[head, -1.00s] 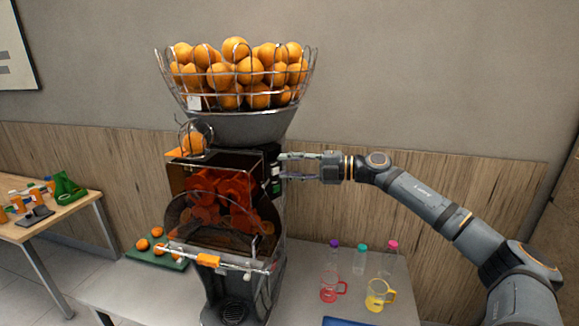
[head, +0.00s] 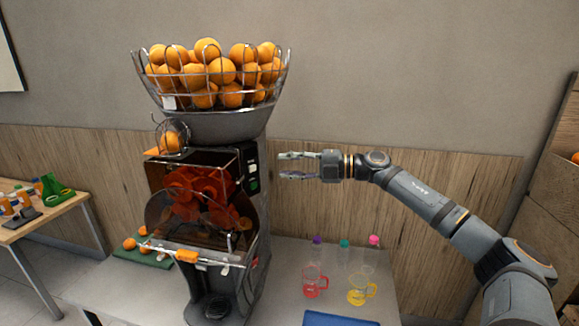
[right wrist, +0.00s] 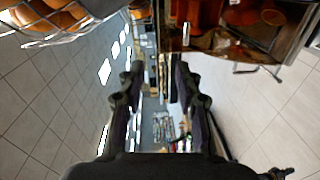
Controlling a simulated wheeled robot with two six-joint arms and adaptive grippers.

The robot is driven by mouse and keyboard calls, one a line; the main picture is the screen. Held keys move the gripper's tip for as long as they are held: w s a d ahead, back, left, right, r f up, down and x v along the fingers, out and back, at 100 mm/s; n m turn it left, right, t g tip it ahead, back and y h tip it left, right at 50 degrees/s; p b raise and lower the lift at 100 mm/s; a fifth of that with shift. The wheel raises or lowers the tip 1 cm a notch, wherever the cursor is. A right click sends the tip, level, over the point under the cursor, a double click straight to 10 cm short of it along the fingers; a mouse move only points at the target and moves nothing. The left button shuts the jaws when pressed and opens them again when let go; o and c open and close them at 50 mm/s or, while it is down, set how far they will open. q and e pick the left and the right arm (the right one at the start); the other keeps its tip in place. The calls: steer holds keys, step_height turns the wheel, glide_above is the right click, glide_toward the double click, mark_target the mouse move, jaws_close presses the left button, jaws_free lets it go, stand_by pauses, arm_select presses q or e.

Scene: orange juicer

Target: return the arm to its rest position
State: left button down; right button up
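My right gripper (head: 286,165) is open and empty in the head view, its fingers pointing left. It is to the right of the juicer (head: 205,215), apart from its side panel. In the right wrist view the two dark fingers of my right gripper (right wrist: 156,88) stand apart with nothing between them. The juicer's front is at the top right of that view (right wrist: 245,25). My left gripper is not in view.
A wire basket of oranges (head: 215,100) tops the juicer. A wooden side table (head: 65,208) stands at the left.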

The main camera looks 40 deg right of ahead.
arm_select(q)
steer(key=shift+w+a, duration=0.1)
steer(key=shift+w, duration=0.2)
arm_select(e)
steer(key=shift+w+a+f, duration=0.1)
steer(key=shift+w+a, duration=0.05)
steer(key=shift+w, duration=0.15)
